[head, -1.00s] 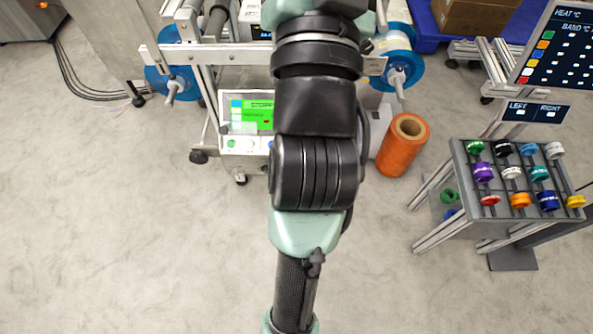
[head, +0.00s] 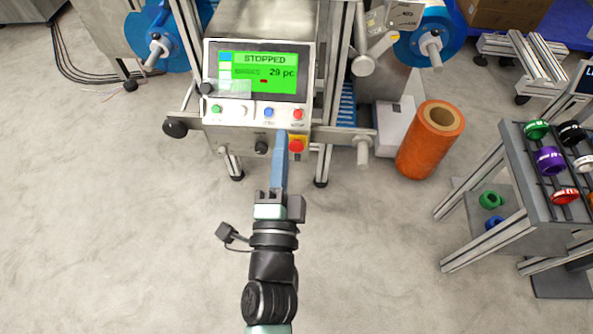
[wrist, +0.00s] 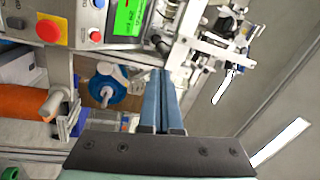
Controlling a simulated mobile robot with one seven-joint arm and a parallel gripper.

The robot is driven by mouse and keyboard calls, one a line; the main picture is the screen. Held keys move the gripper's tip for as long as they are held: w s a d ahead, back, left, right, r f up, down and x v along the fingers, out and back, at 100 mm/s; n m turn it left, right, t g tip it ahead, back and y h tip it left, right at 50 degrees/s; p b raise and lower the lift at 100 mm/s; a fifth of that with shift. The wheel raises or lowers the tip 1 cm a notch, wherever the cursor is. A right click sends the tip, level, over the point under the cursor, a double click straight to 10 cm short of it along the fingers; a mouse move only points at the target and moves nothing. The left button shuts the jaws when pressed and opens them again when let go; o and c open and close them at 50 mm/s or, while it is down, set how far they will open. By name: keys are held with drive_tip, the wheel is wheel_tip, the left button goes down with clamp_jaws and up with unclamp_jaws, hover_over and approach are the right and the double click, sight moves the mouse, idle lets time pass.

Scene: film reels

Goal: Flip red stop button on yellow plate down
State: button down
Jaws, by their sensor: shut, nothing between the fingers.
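The red stop button (head: 296,143) sits on a yellow plate (head: 297,151) at the lower right of the machine's front, below the control panel. In the wrist view the red button (wrist: 47,31) and its yellow plate (wrist: 61,22) are at the upper left. My gripper (head: 282,136) has long blue fingers, pressed together and empty. In the head view the fingertips are just left of the button. In the wrist view my gripper (wrist: 161,74) is clearly to the right of the button, with a visible gap.
The control panel screen (head: 265,72) is green and reads STOPPED. A smaller red button (head: 298,114) is on the panel above the plate; a black knob (head: 261,147) is left of the fingers. An orange roll (head: 431,140) stands right. The floor in front is clear.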

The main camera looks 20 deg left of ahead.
sight(296, 149)
drive_tip(key=s+d+f+m+b, duration=0.1)
drive_tip(key=s+f+b, duration=0.1)
drive_tip(key=f, duration=0.7)
drive_tip(key=s+d+f+m+g+h+b, duration=0.1)
drive_tip(key=f+b, duration=0.3)
drive_tip(key=f, duration=0.4)
drive_tip(key=shift+s+f+m, duration=0.4)
drive_tip(key=shift+s+m, duration=0.15)
drive_tip(key=shift+m, duration=0.05)
drive_tip(key=shift+g, duration=0.3)
drive_tip(key=x, duration=1.4)
drive_tip(key=shift+d, duration=0.15)
